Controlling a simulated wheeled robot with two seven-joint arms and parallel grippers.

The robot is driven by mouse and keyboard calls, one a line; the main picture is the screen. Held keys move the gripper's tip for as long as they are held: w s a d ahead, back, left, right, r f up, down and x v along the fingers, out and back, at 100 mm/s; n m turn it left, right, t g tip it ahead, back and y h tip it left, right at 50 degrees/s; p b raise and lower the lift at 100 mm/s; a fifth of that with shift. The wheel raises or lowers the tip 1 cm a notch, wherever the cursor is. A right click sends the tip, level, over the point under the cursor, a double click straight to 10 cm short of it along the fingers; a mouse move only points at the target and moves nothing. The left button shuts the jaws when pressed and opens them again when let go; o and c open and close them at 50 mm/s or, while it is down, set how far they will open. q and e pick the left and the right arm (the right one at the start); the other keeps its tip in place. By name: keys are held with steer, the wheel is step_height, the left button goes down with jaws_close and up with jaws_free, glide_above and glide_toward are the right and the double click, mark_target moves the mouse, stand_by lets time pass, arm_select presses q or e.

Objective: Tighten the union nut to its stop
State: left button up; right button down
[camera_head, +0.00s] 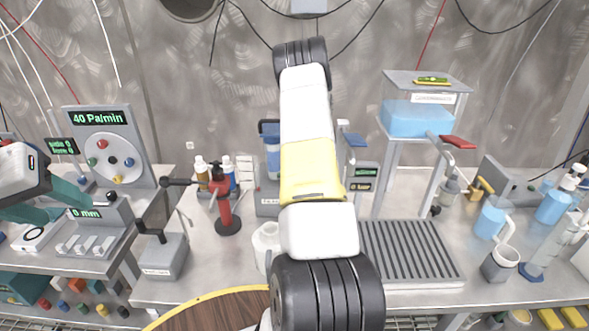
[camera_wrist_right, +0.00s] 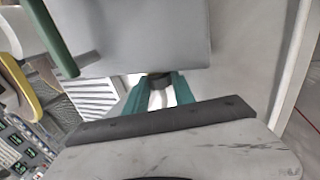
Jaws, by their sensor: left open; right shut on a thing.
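My left gripper (camera_head: 66,203) is open at the left in the head view, its teal fingers apart in front of the instrument with the "0 mm" display (camera_head: 88,222). I see nothing between them. My right arm crosses the middle of the head view and hides its own gripper there. In the right wrist view my right gripper (camera_wrist_right: 159,88) has its teal fingers shut on a small dark part (camera_wrist_right: 158,75) below a grey housing (camera_wrist_right: 135,35). The part is mostly hidden, and I cannot tell whether it is the union nut.
A panel reading "40 Pa/min" (camera_head: 98,118) stands at the left. A red stand (camera_head: 222,200) and a grey crank box (camera_head: 163,258) are left of my arm. A ribbed tray (camera_head: 410,250), a raised blue tank (camera_head: 415,120) and blue-liquid bottles (camera_head: 491,217) are to the right.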

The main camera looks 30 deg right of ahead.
steer(key=shift+w+d+f+g+y, duration=0.1)
steer(key=shift+g+y, duration=0.25)
steer(key=shift+g, duration=0.3)
steer(key=shift+w+f+g+y, duration=0.1)
steer(key=shift+g+y, duration=0.25)
steer(key=shift+g, duration=0.3)
steer(key=shift+r, duration=0.1)
steer(key=c, duration=1.1)
jaws_free()
steer(key=shift+o, duration=0.2)
steer(key=shift+r, duration=0.1)
